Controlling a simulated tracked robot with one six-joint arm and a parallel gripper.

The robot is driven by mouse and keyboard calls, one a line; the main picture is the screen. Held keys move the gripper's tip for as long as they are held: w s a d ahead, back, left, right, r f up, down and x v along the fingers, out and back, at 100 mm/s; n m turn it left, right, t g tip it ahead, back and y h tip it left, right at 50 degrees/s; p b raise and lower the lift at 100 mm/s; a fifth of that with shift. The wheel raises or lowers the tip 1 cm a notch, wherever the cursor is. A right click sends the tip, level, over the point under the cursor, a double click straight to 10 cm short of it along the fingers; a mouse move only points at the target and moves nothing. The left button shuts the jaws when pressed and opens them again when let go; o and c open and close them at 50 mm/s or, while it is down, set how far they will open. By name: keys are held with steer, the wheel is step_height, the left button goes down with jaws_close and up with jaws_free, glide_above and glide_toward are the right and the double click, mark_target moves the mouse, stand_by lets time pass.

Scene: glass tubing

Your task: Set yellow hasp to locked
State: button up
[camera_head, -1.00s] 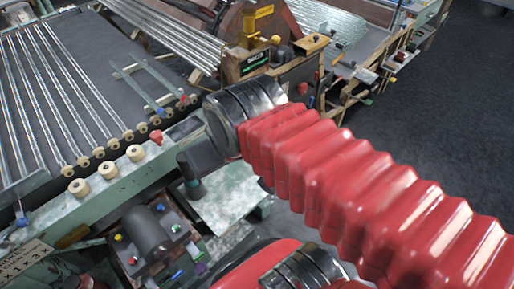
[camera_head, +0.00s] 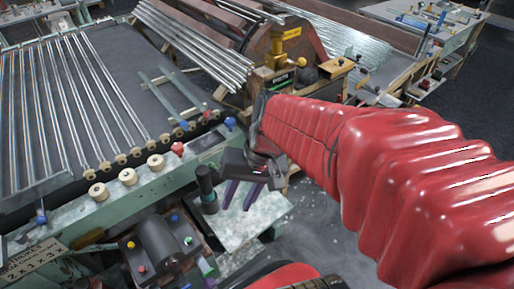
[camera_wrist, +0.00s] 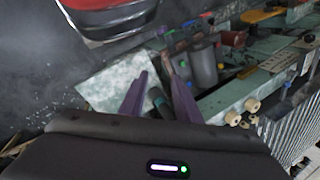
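I cannot tell for sure which part is the yellow hasp. A yellow fitting (camera_head: 277,54) stands on the machine at the back in the head view, with a yellow plate (camera_head: 291,33) above it. A flat orange-yellow piece (camera_wrist: 262,15) lies at the top right of the wrist view. My gripper (camera_head: 236,207) points down over the pale mottled plate, with its two purple fingers apart. In the wrist view my gripper (camera_wrist: 157,70) is open, with nothing held between the fingers. It is apart from all these yellow parts.
A dark motor-like unit (camera_head: 159,240) with coloured knobs sits left of my gripper, and a dark upright cylinder (camera_head: 206,188) stands close beside it. The green rail (camera_head: 128,203) carries cream rollers. Glass tubes (camera_head: 75,100) lie behind it. Grey floor is open at right.

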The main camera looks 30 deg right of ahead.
steer(key=w+d+f+m+t+y, duration=0.7)
steer(key=w+d+f+m+y, duration=0.3)
steer(key=m, duration=0.5)
steer(key=s+d+f+m+t+h, duration=0.4)
steer(key=d+f+m+t+h, duration=0.5)
steer(key=d+f+m, duration=0.5)
steer(key=shift+d+f+m+t+h, duration=0.3)
steer(key=shift+d+f+t+h, duration=0.1)
steer(key=shift+d+h, duration=0.7)
steer(key=shift+d, duration=0.1)
steer(key=w+a, duration=0.2)
steer(key=w, duration=1.1)
steer(key=shift+w, duration=0.3)
